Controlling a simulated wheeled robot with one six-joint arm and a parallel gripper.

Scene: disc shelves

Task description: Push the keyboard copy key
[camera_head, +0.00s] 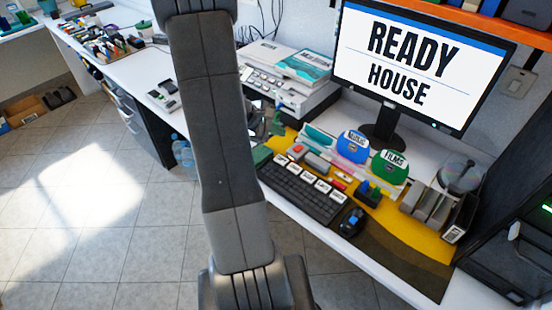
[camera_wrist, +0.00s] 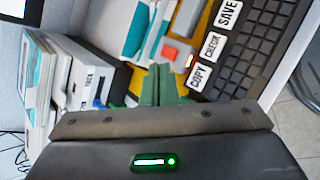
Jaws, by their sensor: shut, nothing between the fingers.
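The black keyboard (camera_head: 300,192) lies on the desk, with a row of white labelled keys along its far edge. In the wrist view the keyboard (camera_wrist: 262,55) is at the upper right. Its white copy key (camera_wrist: 199,76) is nearest to me, followed by the check key (camera_wrist: 213,46) and the save key (camera_wrist: 228,14). In the head view the labels are too small to read. My gripper (camera_wrist: 160,70) shows as dark green fingers, shut and empty, pointing to the left of the copy key and apart from it in the picture.
Blue (camera_head: 353,147) and green (camera_head: 389,165) signs stand behind. A red-topped block (camera_wrist: 176,53) lies near the fingers.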

